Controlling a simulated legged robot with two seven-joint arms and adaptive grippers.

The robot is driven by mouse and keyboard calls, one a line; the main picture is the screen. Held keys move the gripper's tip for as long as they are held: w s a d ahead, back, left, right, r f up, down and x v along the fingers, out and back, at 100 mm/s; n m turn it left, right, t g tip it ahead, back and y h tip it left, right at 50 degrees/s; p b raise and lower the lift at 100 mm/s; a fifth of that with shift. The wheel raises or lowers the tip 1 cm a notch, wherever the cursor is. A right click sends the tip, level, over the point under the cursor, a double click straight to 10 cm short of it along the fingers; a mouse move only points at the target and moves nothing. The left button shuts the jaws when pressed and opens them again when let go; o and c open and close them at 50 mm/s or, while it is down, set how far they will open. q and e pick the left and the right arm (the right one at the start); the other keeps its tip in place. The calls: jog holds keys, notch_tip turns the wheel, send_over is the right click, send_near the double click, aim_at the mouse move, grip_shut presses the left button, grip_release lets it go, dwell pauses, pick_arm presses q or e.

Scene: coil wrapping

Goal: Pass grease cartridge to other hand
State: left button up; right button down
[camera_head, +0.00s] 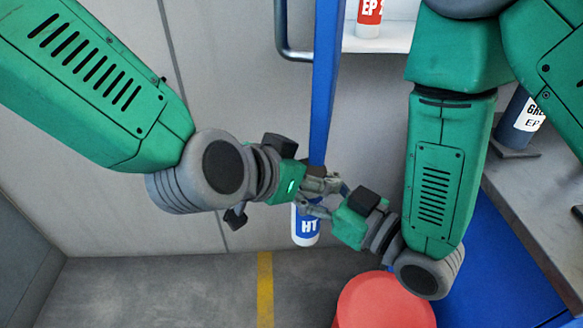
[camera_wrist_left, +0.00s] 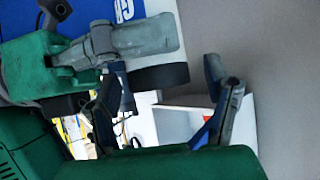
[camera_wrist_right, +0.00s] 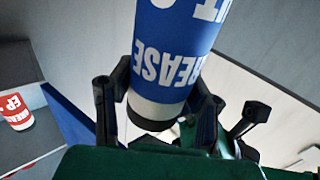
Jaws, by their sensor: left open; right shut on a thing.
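The grease cartridge (camera_head: 306,228) has a blue label with white "HT" lettering and hangs below the meeting grippers in the head view. My right gripper (camera_head: 318,205) is shut on it; in the right wrist view, the cartridge (camera_wrist_right: 172,60) sits between the two fingers, with its dark end near the palm. My left gripper (camera_head: 322,184) is open, close beside the right one. In the left wrist view, its fingers (camera_wrist_left: 160,105) are apart with no cartridge between them.
A red drum (camera_head: 386,302) stands below my right forearm. A blue post (camera_head: 326,80) rises behind the grippers. A red-labelled cartridge (camera_head: 369,18) stands on a shelf. The floor at left is clear.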

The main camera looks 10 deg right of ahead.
pick_arm(q)
jog(key=shift+w+d+f, duration=0.35)
grip_shut()
pick_arm(e)
jog(key=c, duration=0.8)
grip_release()
jog(key=shift+o, duration=0.2)
